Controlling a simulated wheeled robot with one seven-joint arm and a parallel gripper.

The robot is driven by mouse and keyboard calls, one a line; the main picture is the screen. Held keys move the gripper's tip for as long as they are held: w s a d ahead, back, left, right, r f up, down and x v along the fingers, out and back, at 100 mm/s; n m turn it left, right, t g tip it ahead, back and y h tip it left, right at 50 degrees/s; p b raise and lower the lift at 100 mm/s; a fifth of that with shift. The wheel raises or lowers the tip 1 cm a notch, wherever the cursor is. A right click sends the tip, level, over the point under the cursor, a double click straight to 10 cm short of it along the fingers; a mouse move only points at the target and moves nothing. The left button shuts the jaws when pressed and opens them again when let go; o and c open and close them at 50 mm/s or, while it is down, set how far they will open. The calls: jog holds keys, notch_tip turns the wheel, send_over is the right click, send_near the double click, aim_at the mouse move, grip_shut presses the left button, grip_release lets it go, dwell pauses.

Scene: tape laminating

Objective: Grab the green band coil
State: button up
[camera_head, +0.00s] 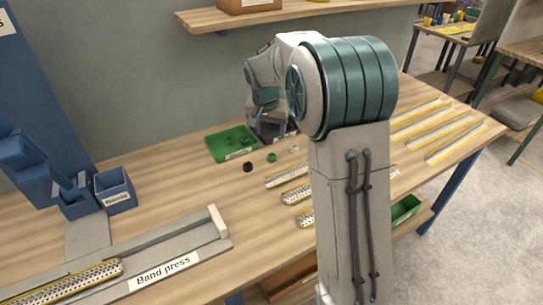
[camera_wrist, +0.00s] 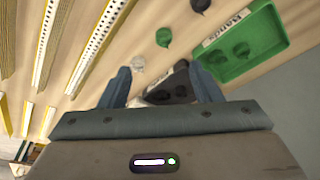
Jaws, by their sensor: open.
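The green band coil (camera_head: 271,157) is a small dark green piece on the wooden workbench, just in front of the green tray. It also shows in the wrist view (camera_wrist: 164,37), beyond my fingertips and clear of them. My gripper (camera_wrist: 162,82) is open, with its two blue-grey fingers apart and no coil between them. A dark tray (camera_wrist: 178,88) with a white label shows between and behind the fingers. In the head view my arm hides part of the bench, and the fingertips are hard to make out.
A black coil (camera_head: 248,167) and a clear coil (camera_head: 293,149) lie on either side of the green one. The green tray (camera_head: 232,143) holds dark pieces. Perforated strips (camera_head: 289,177) lie nearby.

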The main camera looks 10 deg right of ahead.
jog(key=p, duration=0.1)
send_near(272, 159)
jog(key=shift+s+d+f, duration=0.1)
jog(key=shift+d+f, duration=0.1)
jog(key=shift+f, duration=0.4)
jog(key=shift+p+x, duration=0.75)
jog(key=shift+x, duration=1.9)
jog(key=shift+a, duration=0.15)
jog(key=c, duration=1.1)
